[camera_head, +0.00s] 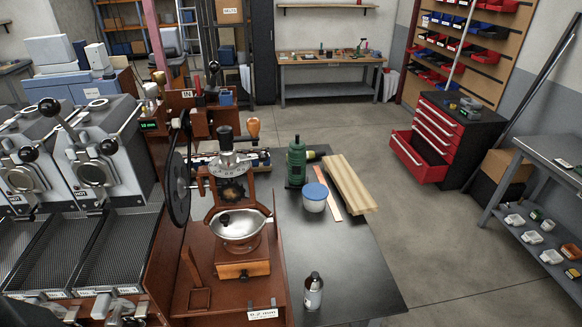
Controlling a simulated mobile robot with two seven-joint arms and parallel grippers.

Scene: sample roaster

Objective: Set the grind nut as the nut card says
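A hand grinder stands in the middle on a reddish-brown wooden stand. At its top is a grey dial-like nut (229,165) with dark markings, under a black knob (225,133); the markings are too small to read. A crank with a wooden handle (253,127) rises beside it. Below sit a shiny metal bowl (240,226) and a wooden drawer (243,269). A black wheel (177,180) is at its left. A white card (263,314) on the stand's front edge ends in "mm"; its number looks like 0.2 or 8.2. Neither of my grippers is in view.
On the dark table (365,268) to the right are a small bottle (313,291), a blue-lidded tub (314,197), a green bottle-like object (296,162) and a wooden plank (348,184). Grey roaster machines (105,150) crowd the left. The table's front right is clear.

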